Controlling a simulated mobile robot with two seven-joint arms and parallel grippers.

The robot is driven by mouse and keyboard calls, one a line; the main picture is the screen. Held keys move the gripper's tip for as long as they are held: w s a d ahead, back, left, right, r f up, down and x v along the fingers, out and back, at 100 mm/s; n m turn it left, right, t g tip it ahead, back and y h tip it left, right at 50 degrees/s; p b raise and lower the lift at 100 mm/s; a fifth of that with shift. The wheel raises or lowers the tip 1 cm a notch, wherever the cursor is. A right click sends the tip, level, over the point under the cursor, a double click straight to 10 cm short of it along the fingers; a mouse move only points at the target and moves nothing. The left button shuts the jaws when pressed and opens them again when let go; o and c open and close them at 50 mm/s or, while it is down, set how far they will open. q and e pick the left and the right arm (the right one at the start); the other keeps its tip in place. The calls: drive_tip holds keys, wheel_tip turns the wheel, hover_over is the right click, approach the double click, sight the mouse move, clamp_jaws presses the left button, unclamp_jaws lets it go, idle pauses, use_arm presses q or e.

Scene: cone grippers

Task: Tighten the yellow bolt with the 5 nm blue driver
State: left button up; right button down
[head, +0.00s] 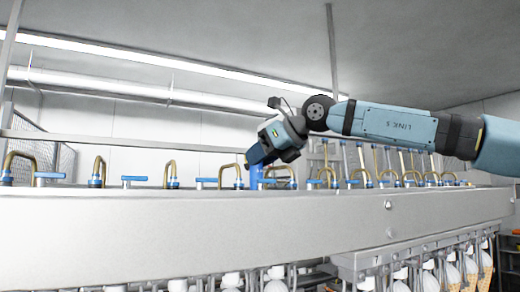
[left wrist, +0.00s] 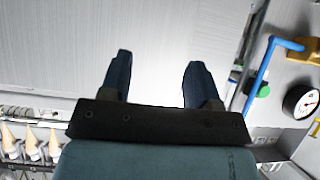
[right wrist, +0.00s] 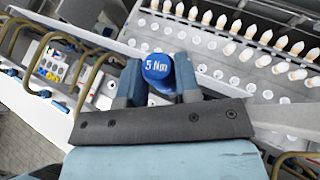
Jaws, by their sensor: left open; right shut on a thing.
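The blue driver, marked 5 Nm (right wrist: 158,67), sits upright between the two fingers of my right gripper (right wrist: 159,84), which is shut on it. In the head view my right gripper (head: 262,153) is above the machine's top beam, with the driver's blue body (head: 256,174) below it, among the bent brass pipes. The driver's lower end is hidden. My left gripper (left wrist: 157,75) is open and empty in the left wrist view, and it does not show in the head view. I cannot make out the yellow bolt in any view.
A long pale metal beam (head: 190,228) crosses the head view, with bent brass pipes (head: 97,170) and blue valve handles (head: 133,181) along it. Rows of cones (right wrist: 228,24) stand beyond the driver. A round gauge (left wrist: 300,102) and blue pipe (left wrist: 263,70) are right of my left gripper.

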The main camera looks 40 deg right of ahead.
drive_tip(key=shift+d+r+n+g+y+p, duration=0.15)
drive_tip(key=shift+n+g+y+p, duration=0.25)
drive_tip(key=shift+n+y+p, duration=1.1)
drive_tip(key=shift+p, duration=1.2)
drive_tip(key=shift+f, duration=0.2)
